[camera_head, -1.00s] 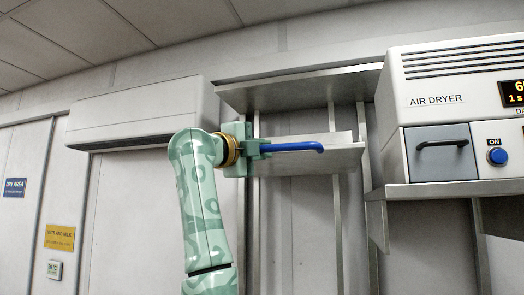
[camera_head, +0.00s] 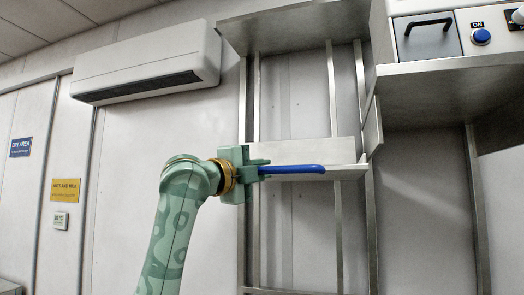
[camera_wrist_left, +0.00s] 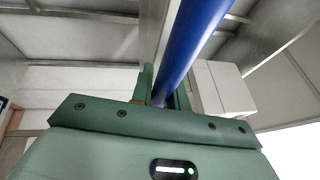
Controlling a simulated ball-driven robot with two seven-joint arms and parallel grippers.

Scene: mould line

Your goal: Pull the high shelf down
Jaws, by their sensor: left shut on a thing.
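The sliding shelf (camera_head: 305,151) is a pale metal panel with a thin ledge, between upright rails below a fixed upper shelf. A blue bar handle (camera_head: 300,169) runs along its front. My left gripper (camera_head: 258,170) is shut on the left end of the blue handle. In the left wrist view the blue handle (camera_wrist_left: 190,45) passes up between the fingers of the left gripper (camera_wrist_left: 160,95). My right gripper is in neither view.
A fixed metal shelf (camera_head: 290,30) is above. The air dryer (camera_head: 425,38) stands on a bracketed shelf (camera_head: 430,75) at the right. A white wall unit (camera_head: 150,60) hangs at the upper left. Another ledge (camera_head: 285,291) shows below, with open space between the rails.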

